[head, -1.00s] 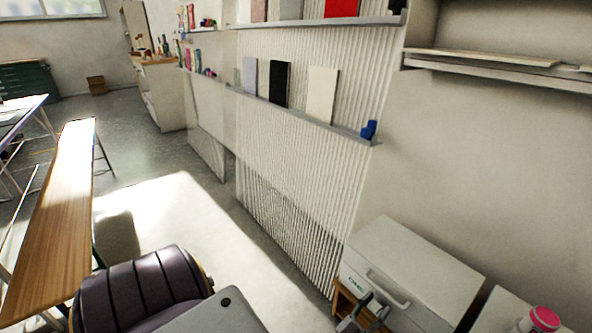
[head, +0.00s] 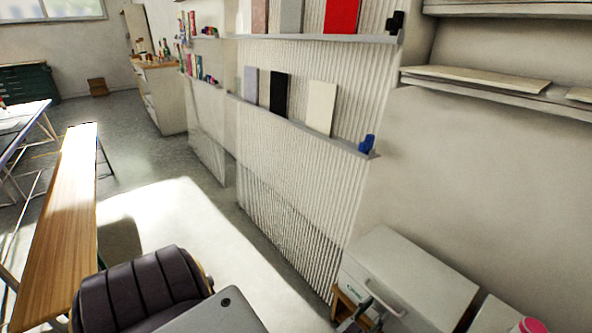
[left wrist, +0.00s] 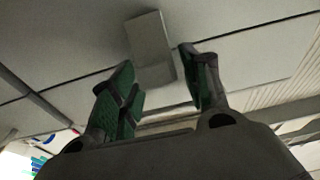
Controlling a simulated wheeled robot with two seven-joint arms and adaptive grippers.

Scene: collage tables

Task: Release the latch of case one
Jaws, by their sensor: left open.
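A white case (head: 425,280) with a green label (head: 352,283) that appears to read "ONE" stands at the lower right of the head view. A pale handle (head: 385,299) is on its front. My left gripper (head: 360,317) is at the bottom edge of the head view, in front of the case and below the handle, partly cut off. In the left wrist view its two green-padded fingers (left wrist: 157,58) are spread apart. A pale grey block (left wrist: 149,40) lies beyond and between the fingertips; it may be the latch. I cannot tell whether the fingers touch it. My right gripper is not in view.
A second white box (head: 490,315) with a pink-lidded jar (head: 531,326) is at the lower right. A ribbed wall panel with shelves (head: 310,130) rises behind. A dark chair (head: 140,290) and a wooden bench (head: 60,220) are at left. The floor between is clear.

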